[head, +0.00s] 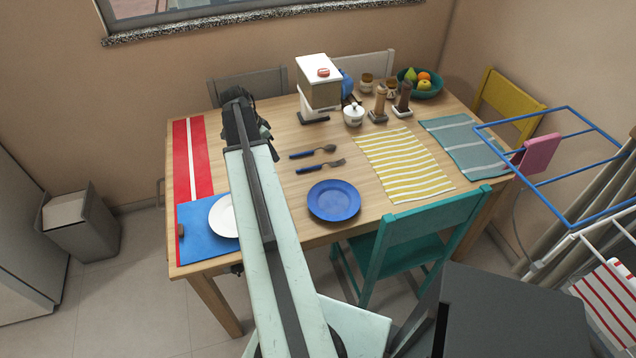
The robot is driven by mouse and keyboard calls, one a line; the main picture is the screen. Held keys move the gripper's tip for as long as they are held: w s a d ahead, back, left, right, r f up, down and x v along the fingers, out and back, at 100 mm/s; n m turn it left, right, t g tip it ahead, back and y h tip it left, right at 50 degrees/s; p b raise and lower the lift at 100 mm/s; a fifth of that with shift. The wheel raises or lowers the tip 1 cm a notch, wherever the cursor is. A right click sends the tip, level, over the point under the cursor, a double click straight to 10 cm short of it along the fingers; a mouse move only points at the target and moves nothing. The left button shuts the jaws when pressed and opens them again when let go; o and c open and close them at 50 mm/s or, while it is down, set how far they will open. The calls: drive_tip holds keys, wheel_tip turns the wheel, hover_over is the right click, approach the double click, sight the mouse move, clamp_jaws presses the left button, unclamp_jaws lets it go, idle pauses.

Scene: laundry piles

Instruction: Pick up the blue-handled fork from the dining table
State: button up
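The blue-handled fork (321,166) lies on the wooden dining table (290,207), with its handle to the left and its tines to the right. A blue-handled spoon (313,152) lies just behind it, roughly parallel. My gripper (240,112) is at the far end of my outstretched arm, over the left back part of the table. It is left of and farther back than the fork, apart from it. Its fingers are dark and partly hidden by my arm, so I cannot tell whether they are open or shut.
A blue plate (334,200) sits in front of the fork. A white plate (224,216) is partly behind my arm. A coffee machine (318,88), sugar bowl (353,115) and fruit bowl (428,90) stand at the back. A teal chair (425,228) is at the front edge.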

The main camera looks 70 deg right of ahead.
sight(319, 165)
drive_tip(key=s+d+f+m, duration=0.1)
drive_tip(key=s+d, duration=0.2)
drive_tip(key=s+d+m+b, duration=0.1)
drive_tip(key=s+d+m, duration=0.1)
drive_tip(key=s, duration=0.2)
drive_tip(key=s+d+f+m+g, duration=0.1)
drive_tip(key=s+d+m, duration=0.1)
drive_tip(key=s+d, duration=0.1)
drive_tip(key=shift+s+d+f+b, duration=0.35)
drive_tip(key=shift+s, duration=0.3)
drive_tip(key=b+x, duration=0.7)
drive_tip(key=x, duration=0.1)
drive_tip(key=shift+w+f+b, duration=0.1)
drive_tip(key=shift+w+b, duration=0.2)
drive_tip(key=shift+w, duration=0.05)
clamp_jaws()
